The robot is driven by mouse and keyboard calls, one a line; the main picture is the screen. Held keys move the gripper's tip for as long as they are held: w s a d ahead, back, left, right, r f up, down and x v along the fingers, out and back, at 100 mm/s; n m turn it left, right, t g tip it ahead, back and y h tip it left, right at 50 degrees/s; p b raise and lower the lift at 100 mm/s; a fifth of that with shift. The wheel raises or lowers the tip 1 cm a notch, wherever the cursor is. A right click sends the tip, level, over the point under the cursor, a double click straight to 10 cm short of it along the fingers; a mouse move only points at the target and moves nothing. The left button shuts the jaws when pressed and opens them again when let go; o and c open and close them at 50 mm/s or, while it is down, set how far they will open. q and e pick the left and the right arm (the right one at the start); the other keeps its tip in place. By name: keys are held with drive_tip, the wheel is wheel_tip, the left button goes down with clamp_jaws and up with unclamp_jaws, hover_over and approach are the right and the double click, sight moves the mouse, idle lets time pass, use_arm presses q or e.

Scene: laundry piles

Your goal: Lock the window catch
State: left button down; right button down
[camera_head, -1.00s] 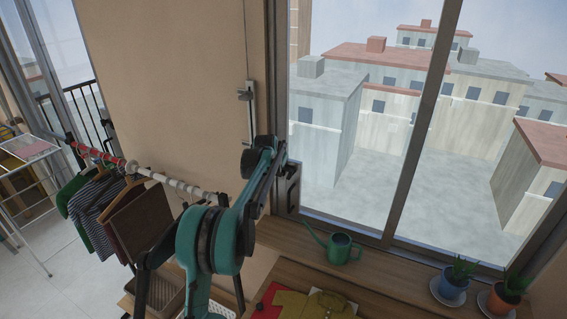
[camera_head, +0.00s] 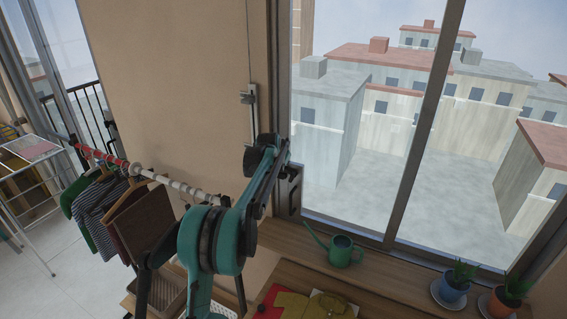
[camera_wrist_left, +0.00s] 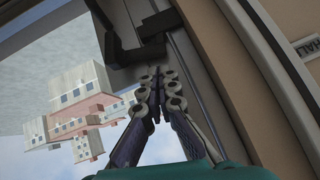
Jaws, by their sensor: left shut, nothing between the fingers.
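The window catch, a grey plate with dark hooked parts (camera_head: 289,191), sits low on the left side of the window frame. In the left wrist view, dark hooked parts (camera_wrist_left: 125,52) that look like the catch stand at the frame, just beyond my fingertips. My left gripper (camera_wrist_left: 157,80) is shut and empty, its fingertips close to these parts; I cannot tell whether they touch. In the head view my left arm reaches up to the frame beside the catch, and its fingers are not clearly visible there. My right gripper is in neither view.
A green watering can (camera_head: 342,251) stands on the wooden sill (camera_head: 385,265), below and right of the catch. Potted plants in a blue pot (camera_head: 452,290) and an orange pot (camera_head: 503,301) stand at the right. A clothes rail (camera_head: 165,181) with hanging garments is at the left.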

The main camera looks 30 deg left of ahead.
use_arm(q)
drive_tip(key=w+r+p+v, duration=0.1)
drive_tip(key=w+v, duration=0.1)
drive_tip(key=v, duration=1)
drive_tip(key=shift+s+d+r, duration=0.3)
drive_tip(key=shift+d+r, duration=0.15)
drive_tip(key=shift+r, duration=0.15)
drive_tip(key=shift+s, duration=0.1)
